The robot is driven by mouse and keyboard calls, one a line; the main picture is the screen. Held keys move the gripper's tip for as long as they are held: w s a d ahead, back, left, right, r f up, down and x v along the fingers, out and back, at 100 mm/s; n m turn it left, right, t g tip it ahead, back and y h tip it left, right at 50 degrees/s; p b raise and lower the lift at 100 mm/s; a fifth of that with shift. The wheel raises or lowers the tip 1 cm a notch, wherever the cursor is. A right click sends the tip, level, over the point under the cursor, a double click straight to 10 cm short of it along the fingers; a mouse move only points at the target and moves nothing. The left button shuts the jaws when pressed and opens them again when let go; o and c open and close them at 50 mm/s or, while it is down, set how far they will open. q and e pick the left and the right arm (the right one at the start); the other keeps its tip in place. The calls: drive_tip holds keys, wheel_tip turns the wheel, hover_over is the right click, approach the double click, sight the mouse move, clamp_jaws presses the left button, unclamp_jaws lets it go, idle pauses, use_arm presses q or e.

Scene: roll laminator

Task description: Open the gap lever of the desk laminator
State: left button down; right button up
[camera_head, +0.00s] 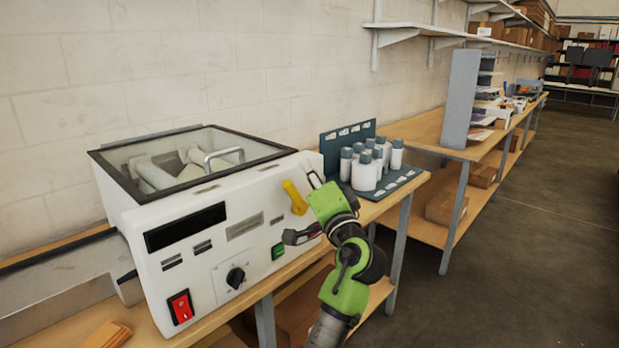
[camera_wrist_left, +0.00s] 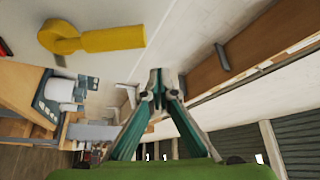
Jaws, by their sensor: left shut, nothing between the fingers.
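The desk laminator (camera_head: 215,235) is a white box with a dark-framed clear lid. Its yellow gap lever (camera_head: 295,198) is on the front panel near the right end, tilted with its upper end to the left. In the left wrist view the lever (camera_wrist_left: 100,39) shows at the upper left, apart from the fingers. My left gripper (camera_head: 312,179) is just right of the lever in the head view, fingers pointing up. The left wrist view shows its fingertips (camera_wrist_left: 157,90) together, with nothing between them. I cannot tell whether it touches the laminator. My right gripper is not in view.
The panel has a red switch (camera_head: 181,306), a black knob (camera_head: 235,277) and a green button (camera_head: 278,251). White bottles (camera_head: 366,170) stand in a dark rack (camera_head: 405,180) to the right. A long wooden bench (camera_head: 425,130) continues behind; the floor at right is clear.

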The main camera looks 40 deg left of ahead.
use_arm(q)
drive_tip(key=b+v, duration=0.3)
drive_tip(key=v, duration=0.7)
drive_tip(key=shift+w+d+f, duration=0.15)
drive_tip(key=shift+w+f, duration=0.2)
drive_tip(key=shift+f, duration=0.05)
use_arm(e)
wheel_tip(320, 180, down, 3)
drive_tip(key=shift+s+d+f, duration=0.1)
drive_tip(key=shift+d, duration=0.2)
